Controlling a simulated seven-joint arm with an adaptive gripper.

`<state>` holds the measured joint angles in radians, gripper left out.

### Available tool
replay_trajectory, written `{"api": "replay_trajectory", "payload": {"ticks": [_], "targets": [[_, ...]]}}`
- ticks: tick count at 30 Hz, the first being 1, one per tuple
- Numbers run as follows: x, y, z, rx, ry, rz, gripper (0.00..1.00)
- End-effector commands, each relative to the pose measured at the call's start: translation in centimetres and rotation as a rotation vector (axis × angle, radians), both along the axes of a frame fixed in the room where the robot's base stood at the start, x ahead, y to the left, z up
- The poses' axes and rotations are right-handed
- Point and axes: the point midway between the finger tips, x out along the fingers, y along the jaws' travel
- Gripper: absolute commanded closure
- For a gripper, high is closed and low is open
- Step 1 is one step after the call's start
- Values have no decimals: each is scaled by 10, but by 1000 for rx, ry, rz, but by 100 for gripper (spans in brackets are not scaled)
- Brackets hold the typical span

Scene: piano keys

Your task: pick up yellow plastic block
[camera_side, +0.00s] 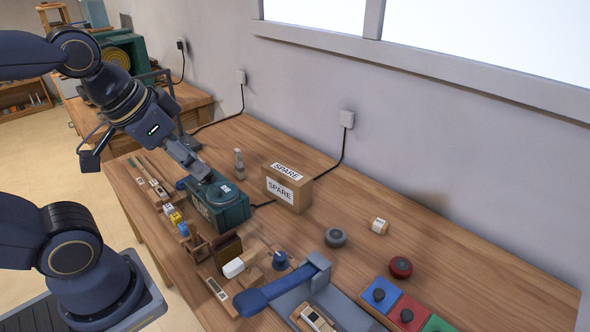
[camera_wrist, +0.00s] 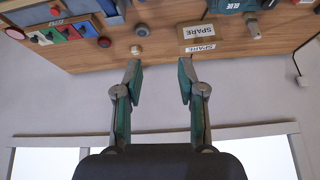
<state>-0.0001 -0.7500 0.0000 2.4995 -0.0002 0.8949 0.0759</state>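A small yellow block (camera_side: 176,217) sits in a row of small pieces along the near left edge of the wooden bench, between a white piece (camera_side: 168,209) and a blue piece (camera_side: 184,229) in the side view. I cannot make it out in the wrist view. My gripper (camera_side: 202,172) hangs in the air near the dark green box (camera_side: 222,212), up and right of the yellow block in the side view. In the wrist view my gripper (camera_wrist: 160,66) has its two fingers well apart, with nothing between them.
A cardboard box marked SPARE (camera_side: 288,188) stands right of the green box. A blue lever (camera_side: 270,290), a grey knob (camera_side: 335,237), a red knob (camera_side: 401,267) and colored panels (camera_side: 408,312) lie toward the front right. The back of the bench is mostly clear.

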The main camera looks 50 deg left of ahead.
Motion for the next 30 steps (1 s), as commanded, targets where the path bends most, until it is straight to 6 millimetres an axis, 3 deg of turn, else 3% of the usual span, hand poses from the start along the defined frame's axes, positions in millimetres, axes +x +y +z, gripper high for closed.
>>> {"api": "replay_trajectory", "payload": {"ticks": [4, 7, 11, 14, 18, 21, 25, 30], "targets": [[21, 5, 15, 102, -29, -169, 60], [46, 30, 12, 167, 24, -222, 60], [71, 76, -6, 208, 124, -234, 60], [82, 127, -32, 204, 224, -210, 60], [71, 198, -82, 136, 359, -122, 60], [51, 233, -114, 65, 432, -31, 60], [25, 252, -142, -7, 492, 51, 60], [17, 256, -160, -24, 501, 75, 60]]}}
